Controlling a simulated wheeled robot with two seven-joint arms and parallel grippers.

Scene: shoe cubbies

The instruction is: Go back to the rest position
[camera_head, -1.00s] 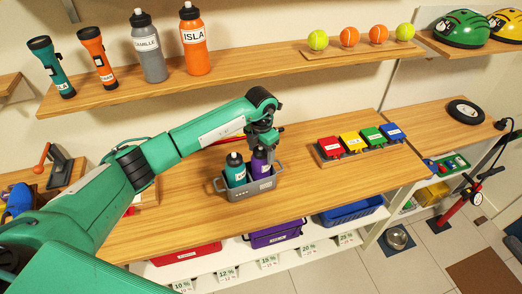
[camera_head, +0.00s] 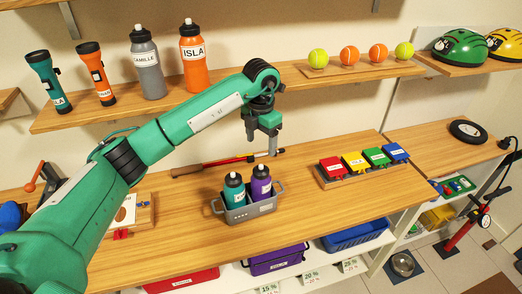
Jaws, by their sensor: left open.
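My left gripper (camera_head: 262,142) is raised above the wooden counter (camera_head: 330,215), behind and above a grey caddy. It points down with its fingers apart and nothing between them. The grey caddy (camera_head: 250,212) stands on the counter and holds a teal bottle (camera_head: 234,192) and a purple bottle (camera_head: 261,182), both upright. The gripper is clear of both bottles. My right gripper is not in view.
A red-handled pump or tool (camera_head: 225,161) lies behind the caddy. Colored boxes (camera_head: 352,161) stand to its right. The upper shelf (camera_head: 215,88) carries flashlights, a grey bottle (camera_head: 147,65), an orange bottle (camera_head: 193,55) and several balls. Bins sit below.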

